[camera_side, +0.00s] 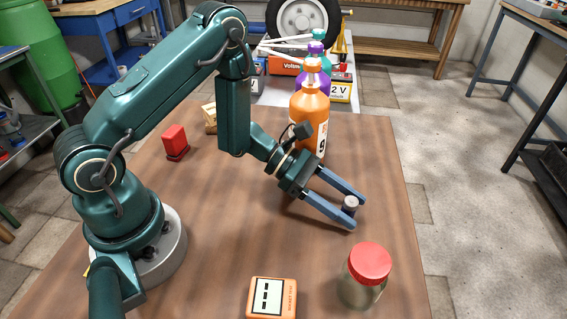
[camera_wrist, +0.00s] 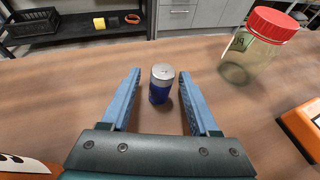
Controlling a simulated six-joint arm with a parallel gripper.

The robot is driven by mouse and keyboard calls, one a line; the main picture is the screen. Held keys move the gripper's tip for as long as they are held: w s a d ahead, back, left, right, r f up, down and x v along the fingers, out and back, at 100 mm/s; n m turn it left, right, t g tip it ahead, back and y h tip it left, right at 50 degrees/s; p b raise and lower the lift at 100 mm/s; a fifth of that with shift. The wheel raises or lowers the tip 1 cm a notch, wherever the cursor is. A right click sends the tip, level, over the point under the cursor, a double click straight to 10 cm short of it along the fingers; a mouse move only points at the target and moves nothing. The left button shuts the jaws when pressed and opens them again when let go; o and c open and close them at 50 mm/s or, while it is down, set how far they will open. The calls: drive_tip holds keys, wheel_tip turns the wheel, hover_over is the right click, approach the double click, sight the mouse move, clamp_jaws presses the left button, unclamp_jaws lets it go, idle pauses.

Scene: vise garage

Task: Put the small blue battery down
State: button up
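The small blue battery (camera_wrist: 160,88) has a grey top and stands upright between my fingertips in the wrist view. It also shows in the side view (camera_side: 349,207), near the right part of the wooden table (camera_side: 225,235). My gripper (camera_side: 355,214) is low over the table with its two blue fingers spread. In the wrist view, my gripper (camera_wrist: 161,76) has a gap between each finger and the battery. The battery appears to rest on the tabletop, though the fingers partly hide its base in the side view.
A glass jar with a red lid (camera_side: 368,272) stands right of the battery in the wrist view. An orange meter (camera_side: 271,298) lies at the table's front. Orange, purple and teal bottles (camera_side: 311,115) stand behind my gripper. A red block (camera_side: 175,141) is at the left.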

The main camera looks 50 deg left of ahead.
drive_tip(key=shift+a+r, duration=0.15)
drive_tip(key=shift+r, duration=0.05)
drive_tip(key=v, duration=1.1)
drive_tip(key=shift+s+a, duration=0.15)
drive_tip(key=shift+s, duration=0.05)
drive_tip(key=s+d+r+m+g+y, duration=0.55)
drive_tip(key=s+m, duration=0.35)
drive_tip(key=m, duration=0.5)
drive_tip(key=s+a+r+m+t+y, duration=0.2)
drive_tip(key=a+r+m+t+y, duration=0.3)
drive_tip(key=m, duration=0.4)
drive_tip(key=shift+s+a+y, duration=0.4)
drive_tip(key=shift+y, duration=0.35)
